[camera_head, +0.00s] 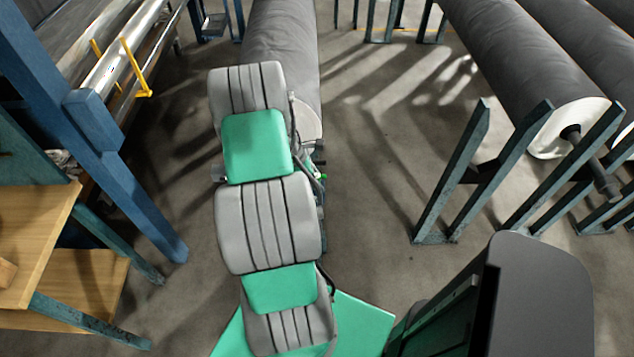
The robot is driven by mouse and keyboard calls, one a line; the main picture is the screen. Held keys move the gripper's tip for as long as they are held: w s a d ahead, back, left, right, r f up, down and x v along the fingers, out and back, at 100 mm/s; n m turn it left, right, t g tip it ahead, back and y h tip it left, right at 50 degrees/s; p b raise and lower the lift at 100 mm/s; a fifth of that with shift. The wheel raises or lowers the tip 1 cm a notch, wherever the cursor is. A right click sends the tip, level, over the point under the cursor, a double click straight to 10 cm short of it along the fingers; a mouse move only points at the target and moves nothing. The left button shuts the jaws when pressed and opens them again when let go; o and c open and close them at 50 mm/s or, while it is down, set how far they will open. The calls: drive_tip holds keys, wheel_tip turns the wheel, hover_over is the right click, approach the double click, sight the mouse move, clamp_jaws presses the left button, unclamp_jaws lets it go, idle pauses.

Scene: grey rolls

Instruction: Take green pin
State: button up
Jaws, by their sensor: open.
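I cannot make out a green pin clearly. My arm, with grey ribbed pads and green covers, runs up the middle of the view. Small dark and green parts show along the right side of my arm, too small and too covered to name. My gripper cannot be made out; my arm hides whatever lies beneath it.
A big grey roll (281,45) lies behind my arm. Another grey roll (520,55) rests on blue-green stands (465,170) at right. Open floor (375,190) lies right of my arm.

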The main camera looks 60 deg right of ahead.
drive_tip(key=shift+c, duration=0.6)
clamp_jaws()
